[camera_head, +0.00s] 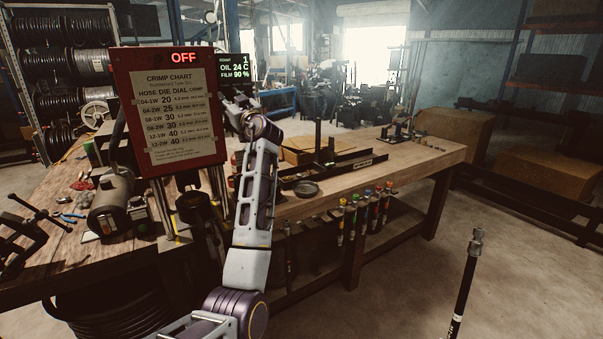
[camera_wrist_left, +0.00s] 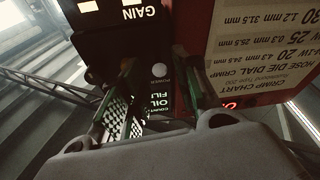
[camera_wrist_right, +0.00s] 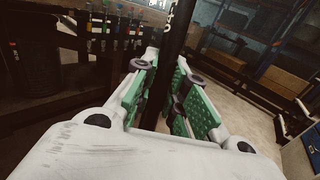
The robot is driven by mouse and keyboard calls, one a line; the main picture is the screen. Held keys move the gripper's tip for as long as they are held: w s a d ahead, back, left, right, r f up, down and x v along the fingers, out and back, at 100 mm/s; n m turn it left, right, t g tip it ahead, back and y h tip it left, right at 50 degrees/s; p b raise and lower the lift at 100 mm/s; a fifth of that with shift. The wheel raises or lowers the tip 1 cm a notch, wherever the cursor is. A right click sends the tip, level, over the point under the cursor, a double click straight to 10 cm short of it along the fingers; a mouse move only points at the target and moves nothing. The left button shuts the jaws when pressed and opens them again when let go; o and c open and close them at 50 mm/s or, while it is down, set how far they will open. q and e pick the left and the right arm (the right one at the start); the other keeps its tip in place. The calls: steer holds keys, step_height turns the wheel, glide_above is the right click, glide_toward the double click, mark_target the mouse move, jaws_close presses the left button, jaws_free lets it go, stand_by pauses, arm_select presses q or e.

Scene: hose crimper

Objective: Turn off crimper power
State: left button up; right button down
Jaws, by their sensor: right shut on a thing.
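The crimper's red panel (camera_head: 168,112) carries a crimp chart and a lit red OFF readout (camera_head: 184,58). A black control box with a green-lettered display (camera_head: 234,67) is beside it. My left gripper (camera_head: 238,102) is up at this box, partly hidden by my arm. In the left wrist view its fingers (camera_wrist_left: 160,95) are apart, on either side of a pale round button (camera_wrist_left: 159,71) labelled POWER. Whether they touch it I cannot tell. My right gripper (camera_wrist_right: 160,90) is shut on a black hose (camera_wrist_right: 170,45). The hose's metal-fitted end (camera_head: 477,236) shows in the head view.
A wooden workbench (camera_head: 405,168) runs behind my left arm, with a black rail tray (camera_head: 335,176) on it and coloured markers (camera_head: 365,208) along its front edge. Tools lie on the bench at left. The floor at right is clear.

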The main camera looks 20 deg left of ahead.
mark_target(459, 321)
arm_select(q)
steer(key=shift+r+g+h+p, duration=0.75)
steer(key=shift+h+p, duration=0.35)
steer(key=shift+p, duration=3.85)
arm_select(e)
steer(key=shift+r, duration=5.15)
arm_select(q)
steer(key=shift+f, duration=0.1)
arm_select(e)
steer(key=shift+r, duration=0.2)
arm_select(q)
steer(key=shift+f, duration=0.15)
arm_select(e)
steer(key=shift+d, duration=0.1)
